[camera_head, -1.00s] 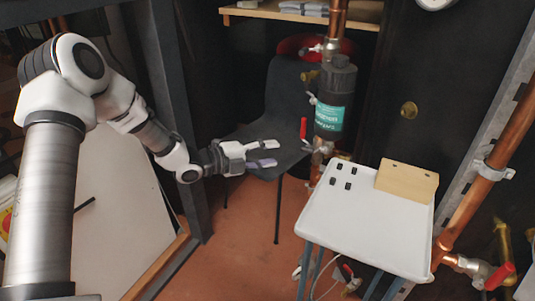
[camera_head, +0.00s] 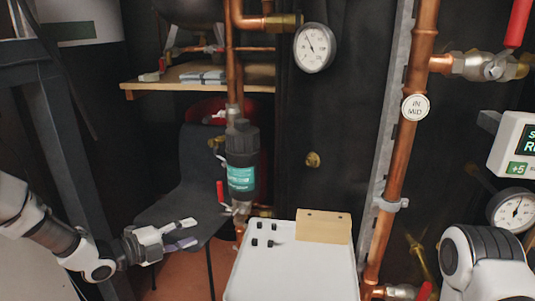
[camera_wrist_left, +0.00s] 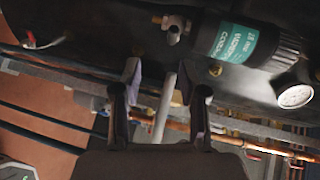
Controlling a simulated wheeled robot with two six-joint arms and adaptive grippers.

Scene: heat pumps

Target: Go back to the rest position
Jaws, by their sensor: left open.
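My left gripper (camera_head: 181,235) is open and empty in the head view. It is in the air at the lower left, in front of the dark chair (camera_head: 190,180) and left of the white tray table. In the left wrist view its two fingers (camera_wrist_left: 158,85) are apart with nothing held between them. A white and black part of my right arm (camera_head: 487,262) shows at the lower right of the head view. My right gripper is out of view.
A black canister with a teal label (camera_head: 241,178) hangs on the copper pipe, right of the left gripper. The white tray table (camera_head: 290,278) bears small black pieces and a tan block (camera_head: 323,227). A copper pipe (camera_head: 405,165), gauges and valves stand at the right.

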